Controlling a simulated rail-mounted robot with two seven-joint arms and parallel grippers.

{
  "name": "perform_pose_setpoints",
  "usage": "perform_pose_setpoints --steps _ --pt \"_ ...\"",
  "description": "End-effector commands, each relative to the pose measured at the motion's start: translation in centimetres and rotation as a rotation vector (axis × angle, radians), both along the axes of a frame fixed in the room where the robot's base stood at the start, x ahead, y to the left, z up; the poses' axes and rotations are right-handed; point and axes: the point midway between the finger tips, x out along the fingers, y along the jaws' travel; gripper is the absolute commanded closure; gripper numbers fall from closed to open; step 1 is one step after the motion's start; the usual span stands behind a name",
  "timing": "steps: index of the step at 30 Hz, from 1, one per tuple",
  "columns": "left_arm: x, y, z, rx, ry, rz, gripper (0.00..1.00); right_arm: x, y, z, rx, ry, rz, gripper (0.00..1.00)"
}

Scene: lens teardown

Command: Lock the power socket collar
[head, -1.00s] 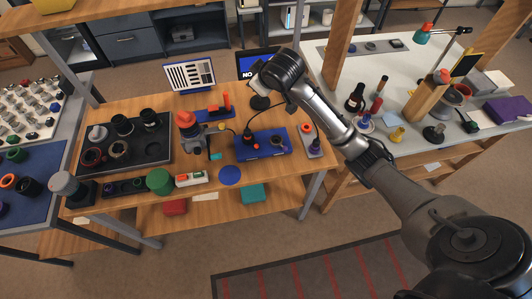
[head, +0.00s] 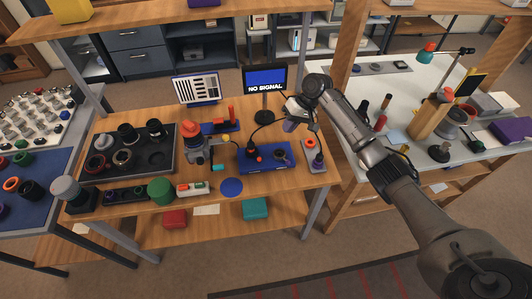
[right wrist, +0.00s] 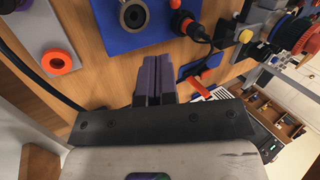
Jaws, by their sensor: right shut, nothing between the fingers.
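The power socket stands at the left end of a blue block (head: 285,167) on the wooden bench, with a dark plug and red parts (head: 252,153). In the right wrist view the red collar (right wrist: 181,22) shows at the edge of the blue block (right wrist: 115,38), with a black cabled plug (right wrist: 197,32) at it. I cannot tell the collar's turn position. My right gripper (head: 291,125) is shut and empty, above and behind the block, apart from the socket. Its purple fingers (right wrist: 153,80) are together in the right wrist view. My left gripper is not in view.
A grey block with an orange ring (head: 309,145) stands right of the blue block. A monitor reading NO SIGNAL (head: 265,82) stands behind. A microscope-like device (head: 195,145), a lens tray (head: 155,160) and a green cylinder (head: 160,190) fill the left. A blue disc (head: 231,187) lies in front.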

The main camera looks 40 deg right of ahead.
Motion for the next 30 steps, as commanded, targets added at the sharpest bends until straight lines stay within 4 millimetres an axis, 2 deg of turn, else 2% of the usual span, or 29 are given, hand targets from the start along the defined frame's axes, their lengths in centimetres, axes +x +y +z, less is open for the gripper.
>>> perform_pose_setpoints --steps 11,14,27,30 --pt "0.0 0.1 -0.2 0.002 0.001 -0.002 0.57 0.1 0.3 -0.6 -0.001 0.000 0.002 1.00" --pt "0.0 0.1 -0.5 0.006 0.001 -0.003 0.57 0.2 0.8 -1.6 -0.001 0.000 0.002 1.00" --pt "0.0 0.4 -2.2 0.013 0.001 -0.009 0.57 1.5 4.5 -8.6 -0.001 0.000 0.002 1.00" --pt "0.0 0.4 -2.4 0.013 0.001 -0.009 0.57 1.9 5.6 -9.5 -0.001 -0.002 0.003 1.00"
